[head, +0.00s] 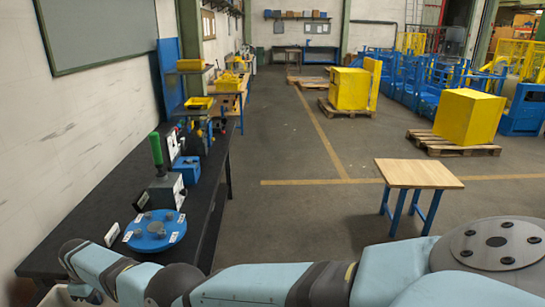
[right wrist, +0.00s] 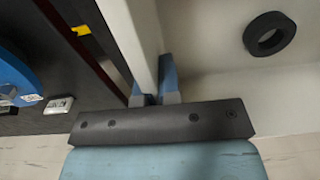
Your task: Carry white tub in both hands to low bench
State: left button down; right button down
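The white tub (head: 58,297) shows only as a sliver at the bottom left of the head view; most of it is cut off or behind my arm. In the right wrist view the tub's wall (right wrist: 138,38) runs between the two blue fingers of my right gripper (right wrist: 156,82), which is shut on it. A black ring (right wrist: 269,34) lies inside the tub. The low bench (head: 418,173), with a pale wooden top and blue legs, stands right of centre in the head view, apart from the tub. My left gripper is not in view.
A long dark workbench (head: 205,208) along the left wall holds a blue disc (head: 154,231) and a green-handled device (head: 157,150). Yellow boxes (head: 470,116) stand on pallets behind the low bench. Grey floor (head: 295,220) lies clear between the workbench and the low bench.

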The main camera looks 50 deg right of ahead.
aim_at(417, 171)
jog(key=z, duration=2.35)
jog(key=i+z, duration=0.2)
jog(key=i, duration=3.3)
